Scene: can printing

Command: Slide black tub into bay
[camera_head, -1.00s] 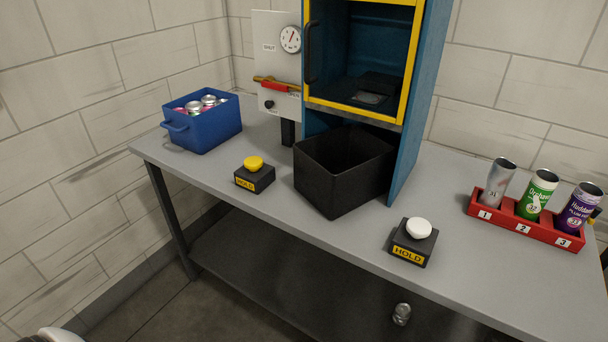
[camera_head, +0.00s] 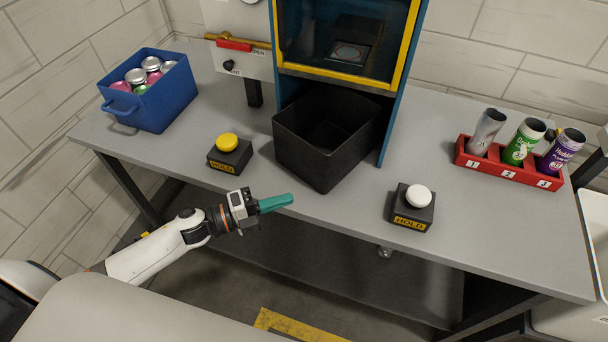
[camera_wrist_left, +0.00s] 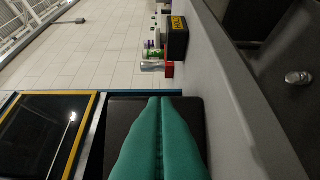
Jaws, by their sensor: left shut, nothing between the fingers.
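The black tub (camera_head: 299,157) stands on the grey table, open side up and looking empty. It sits skewed at the mouth of the bay under the blue cabinet (camera_head: 392,122), with its front part sticking out past the cabinet. How far its back reaches in is hidden. My left gripper (camera_head: 288,201), with green fingers, is shut and empty in front of the table edge, apart from the tub and pointing right. In the left wrist view the shut green fingers (camera_wrist_left: 160,105) overlap the tub's dark wall (camera_wrist_left: 194,112). My right gripper does not show.
A yellow button box (camera_head: 230,157) stands left of the tub, and a white button box (camera_head: 411,211) stands right of it. A blue bin of cans (camera_head: 165,103) is at left. A red rack (camera_head: 500,170) holds several cans at right.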

